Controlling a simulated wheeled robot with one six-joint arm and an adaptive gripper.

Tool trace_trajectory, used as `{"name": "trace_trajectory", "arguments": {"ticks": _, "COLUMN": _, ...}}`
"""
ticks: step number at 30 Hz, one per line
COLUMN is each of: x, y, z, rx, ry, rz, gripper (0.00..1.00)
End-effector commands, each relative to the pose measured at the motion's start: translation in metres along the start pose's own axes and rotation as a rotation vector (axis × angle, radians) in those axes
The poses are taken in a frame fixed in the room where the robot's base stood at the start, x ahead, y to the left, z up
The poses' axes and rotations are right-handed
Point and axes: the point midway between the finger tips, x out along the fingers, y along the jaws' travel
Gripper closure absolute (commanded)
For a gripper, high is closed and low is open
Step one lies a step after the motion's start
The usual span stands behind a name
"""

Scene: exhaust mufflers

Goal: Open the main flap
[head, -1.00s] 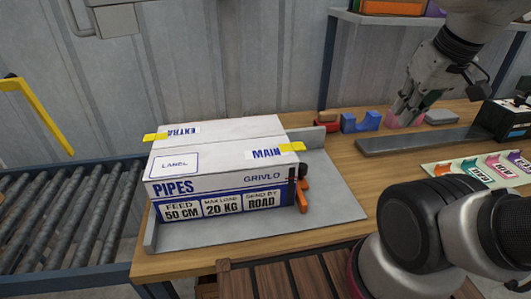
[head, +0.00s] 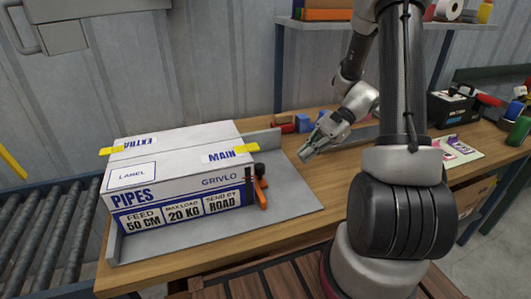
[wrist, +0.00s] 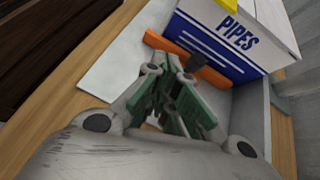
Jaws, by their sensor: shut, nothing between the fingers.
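A closed white carton (head: 175,180) marked PIPES stands on a grey plate on the workbench, at left in the head view. Its top carries a flap marked MAIN (head: 222,156) at the right and one marked EXTRA (head: 138,141) at the back left. Yellow tabs sit at the MAIN side (head: 246,149) and the EXTRA side (head: 110,150). My gripper (head: 305,157) is shut and empty, right of the carton and apart from it. In the wrist view my gripper (wrist: 180,70) points toward the carton's end (wrist: 235,45); most of the top is out of that view.
An orange-handled tool (head: 260,190) stands against the carton's right end. The grey plate (head: 290,200) has a raised edge behind the carton. A blue holder (head: 303,123) lies at the back. A roller conveyor (head: 50,235) runs at left.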

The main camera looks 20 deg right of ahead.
Motion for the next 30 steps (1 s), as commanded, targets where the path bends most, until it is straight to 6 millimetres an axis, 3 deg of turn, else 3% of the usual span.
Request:
{"name": "trace_trajectory", "arguments": {"ticks": 3, "x": -0.002, "y": -0.048, "z": 0.014, "rx": 0.103, "ry": -0.126, "rz": -0.121, "gripper": 1.0}}
{"name": "trace_trajectory", "arguments": {"ticks": 6, "x": -0.006, "y": -0.066, "z": 0.034, "rx": 0.165, "ry": -0.206, "rz": -0.169, "gripper": 1.0}}
{"name": "trace_trajectory", "arguments": {"ticks": 11, "x": 0.003, "y": -0.066, "z": 0.04, "rx": 0.208, "ry": -0.228, "rz": -0.158, "gripper": 1.0}}
{"name": "trace_trajectory", "arguments": {"ticks": 24, "x": 0.075, "y": -0.079, "z": 0.054, "rx": 0.206, "ry": -0.224, "rz": -0.156, "gripper": 1.0}}
{"name": "trace_trajectory", "arguments": {"ticks": 30, "x": 0.089, "y": -0.081, "z": 0.058, "rx": 0.205, "ry": -0.223, "rz": -0.158, "gripper": 1.0}}
